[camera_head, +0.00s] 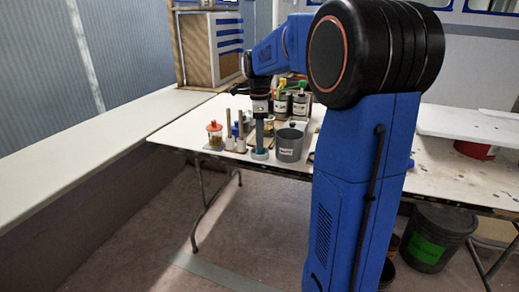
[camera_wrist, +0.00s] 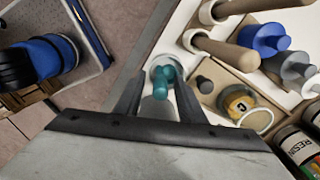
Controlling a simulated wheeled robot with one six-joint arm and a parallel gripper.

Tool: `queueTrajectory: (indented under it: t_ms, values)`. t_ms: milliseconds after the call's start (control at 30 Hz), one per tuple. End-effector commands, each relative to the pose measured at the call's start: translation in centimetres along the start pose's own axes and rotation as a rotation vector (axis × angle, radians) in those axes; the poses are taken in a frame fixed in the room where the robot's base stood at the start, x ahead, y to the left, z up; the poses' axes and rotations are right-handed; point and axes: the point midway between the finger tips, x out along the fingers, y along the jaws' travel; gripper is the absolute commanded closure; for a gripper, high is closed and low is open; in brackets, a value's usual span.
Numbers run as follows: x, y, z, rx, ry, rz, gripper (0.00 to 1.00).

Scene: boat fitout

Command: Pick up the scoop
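A teal piece (camera_wrist: 163,78), which looks like the scoop, stands in a pale round holder (camera_wrist: 164,62) near the table's front edge. In the head view its teal end (camera_head: 259,151) shows low down in the pale holder. My gripper (camera_wrist: 160,84) points down over it, with one finger on each side of the teal piece. The fingers are apart, with a gap showing on the left side. I see no clear grip on it. The lower part of the piece is hidden in the holder.
Wooden-handled tools (camera_wrist: 224,50), a blue knobbed piece (camera_wrist: 262,38), a jar (camera_wrist: 238,102) and labelled bottles (camera_wrist: 297,145) crowd the right side. An orange-lidded jar (camera_head: 215,135) stands left.

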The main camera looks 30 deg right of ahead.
Motion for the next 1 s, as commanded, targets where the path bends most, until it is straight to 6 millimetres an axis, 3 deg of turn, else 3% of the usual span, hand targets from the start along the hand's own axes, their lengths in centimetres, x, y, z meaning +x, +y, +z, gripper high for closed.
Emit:
queueTrajectory:
  t_ms: [133, 400, 567, 1000]
  values:
    - [1.3, 0.0, 0.0, 0.0, 0.0, 0.001, 0.64]
    - [1.6, 0.0, 0.0, 0.0, 0.0, -0.001, 0.64]
    - [1.6, 0.0, 0.0, 0.0, 0.0, -0.001, 1.0]
    - [0.6, 0.0, 0.0, 0.0, 0.0, -0.002, 1.0]
